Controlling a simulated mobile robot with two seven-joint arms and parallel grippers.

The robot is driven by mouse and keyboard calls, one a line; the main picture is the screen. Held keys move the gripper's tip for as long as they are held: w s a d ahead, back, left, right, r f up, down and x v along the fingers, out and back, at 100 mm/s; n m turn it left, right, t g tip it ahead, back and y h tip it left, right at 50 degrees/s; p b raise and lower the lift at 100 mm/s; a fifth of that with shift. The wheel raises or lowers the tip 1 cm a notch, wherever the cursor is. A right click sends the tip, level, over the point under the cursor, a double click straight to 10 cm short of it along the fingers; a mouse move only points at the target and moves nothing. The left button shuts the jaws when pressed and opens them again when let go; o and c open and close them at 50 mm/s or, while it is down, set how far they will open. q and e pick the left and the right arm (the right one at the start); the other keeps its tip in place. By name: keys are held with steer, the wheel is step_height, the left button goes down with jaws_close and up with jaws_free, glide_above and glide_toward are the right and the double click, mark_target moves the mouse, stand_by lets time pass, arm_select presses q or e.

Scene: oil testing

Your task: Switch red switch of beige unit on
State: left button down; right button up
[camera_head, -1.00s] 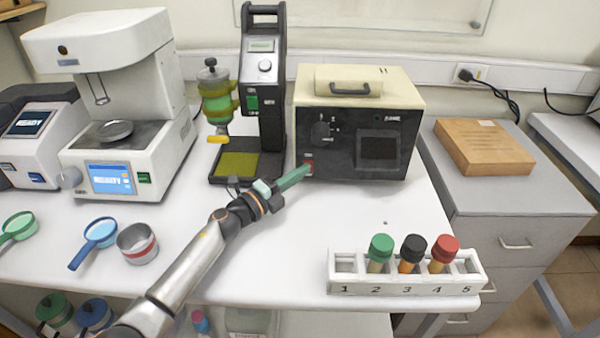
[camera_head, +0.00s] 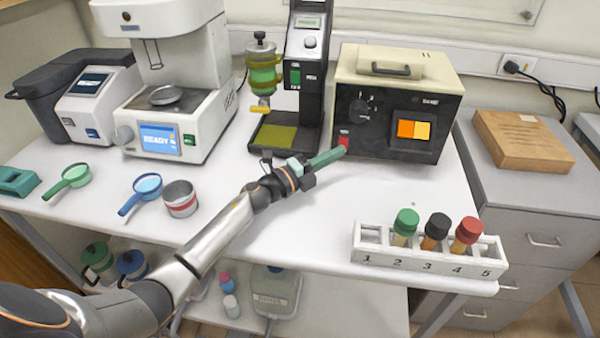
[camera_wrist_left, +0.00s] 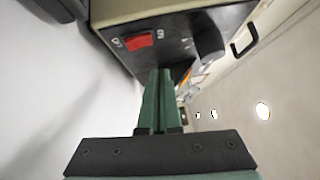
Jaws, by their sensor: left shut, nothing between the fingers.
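The beige unit (camera_head: 400,100) stands at the back of the white table, with a beige top and a dark front. Its screen (camera_head: 412,130) is lit orange and yellow. The red switch (camera_head: 344,142) is at the lower left of the front; it also shows in the left wrist view (camera_wrist_left: 139,41). My left gripper (camera_head: 342,151) has shut green fingers, empty, with the tips just below the switch in the head view. In the left wrist view the fingertips (camera_wrist_left: 160,72) are close to the front panel, beside the switch; I cannot tell whether they touch it. My right gripper is not in view.
A black stand (camera_head: 306,75) with a green vessel is left of the unit. A white machine (camera_head: 170,90) stands further left. A numbered rack (camera_head: 430,258) with capped tubes is at the front right. Table space between rack and unit is clear.

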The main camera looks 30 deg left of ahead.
arm_select(q)
steer(key=v, duration=0.3)
steer(key=r+v, duration=0.1)
steer(key=v, duration=0.6)
steer(key=shift+r, duration=0.3)
